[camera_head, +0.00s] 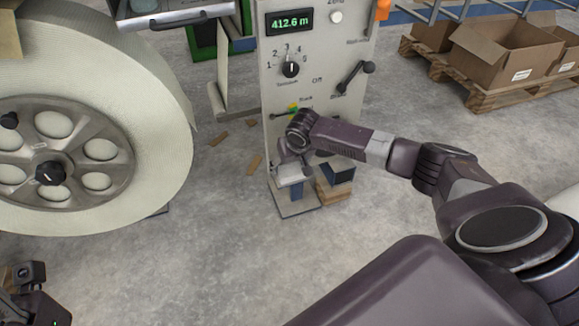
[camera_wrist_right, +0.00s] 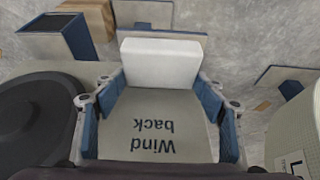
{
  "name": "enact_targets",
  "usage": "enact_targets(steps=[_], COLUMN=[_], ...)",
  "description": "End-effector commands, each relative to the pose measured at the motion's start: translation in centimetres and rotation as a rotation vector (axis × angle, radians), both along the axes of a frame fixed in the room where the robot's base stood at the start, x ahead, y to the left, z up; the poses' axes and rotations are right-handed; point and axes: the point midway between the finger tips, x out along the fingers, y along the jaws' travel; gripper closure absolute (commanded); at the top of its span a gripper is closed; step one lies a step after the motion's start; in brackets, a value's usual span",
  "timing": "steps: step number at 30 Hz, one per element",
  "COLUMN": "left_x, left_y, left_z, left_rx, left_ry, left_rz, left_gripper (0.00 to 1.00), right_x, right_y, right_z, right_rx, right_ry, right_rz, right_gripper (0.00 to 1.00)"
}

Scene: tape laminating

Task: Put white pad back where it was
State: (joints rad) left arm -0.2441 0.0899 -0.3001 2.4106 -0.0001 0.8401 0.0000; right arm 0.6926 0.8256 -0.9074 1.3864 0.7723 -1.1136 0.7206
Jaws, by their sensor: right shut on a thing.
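The white pad (camera_wrist_right: 160,63) is a pale block between the blue-lined fingertips of my right gripper (camera_wrist_right: 158,78) in the right wrist view. The gripper is shut on it, with a finger at each side. In the head view this gripper (camera_head: 290,160) is low in front of the grey control panel (camera_head: 315,60), and the white pad (camera_head: 289,177) shows partly under it. A blue-edged stand (camera_head: 297,192) is just below the pad; I cannot tell whether they touch. My left gripper (camera_head: 28,280) is at the bottom left corner, dark and cut off.
A large tape roll (camera_head: 160,110) fills the left. A dark blue box (camera_head: 337,171) and wooden blocks (camera_head: 332,193) are close right of my right gripper. In the wrist view, a grey surface marked "Wind back" (camera_wrist_right: 155,130) lies between the fingers. Cardboard boxes (camera_head: 505,45) sit on a pallet.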

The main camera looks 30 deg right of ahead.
Motion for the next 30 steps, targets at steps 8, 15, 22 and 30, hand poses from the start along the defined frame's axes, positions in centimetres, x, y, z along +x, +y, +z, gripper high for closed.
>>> enact_targets(steps=[8, 15, 22, 30], left_x=[0.0, 0.0, -0.2, -0.3], left_y=[0.0, 0.0, 0.1, 0.2], left_z=[0.0, 0.0, 0.5, 1.7], left_rx=[0.0, 0.0, -0.003, -0.005], left_ry=[0.002, 0.001, 0.007, 0.063], left_rz=[0.0, -0.001, -0.001, -0.003], left_gripper=[0.6, 0.6, 0.6, 0.6], right_x=[0.0, 0.0, -0.5, -2.7], right_y=[0.0, 0.0, 0.1, 0.6], right_z=[-0.1, -0.1, 1.5, 7.3], right_rx=[0.0, 0.0, 0.0, -0.001], right_ry=[0.0, 0.0, 0.0, -0.001], right_rz=[0.0, 0.0, 0.001, 0.003], right_gripper=[0.19, 0.18, 0.18, 0.18])
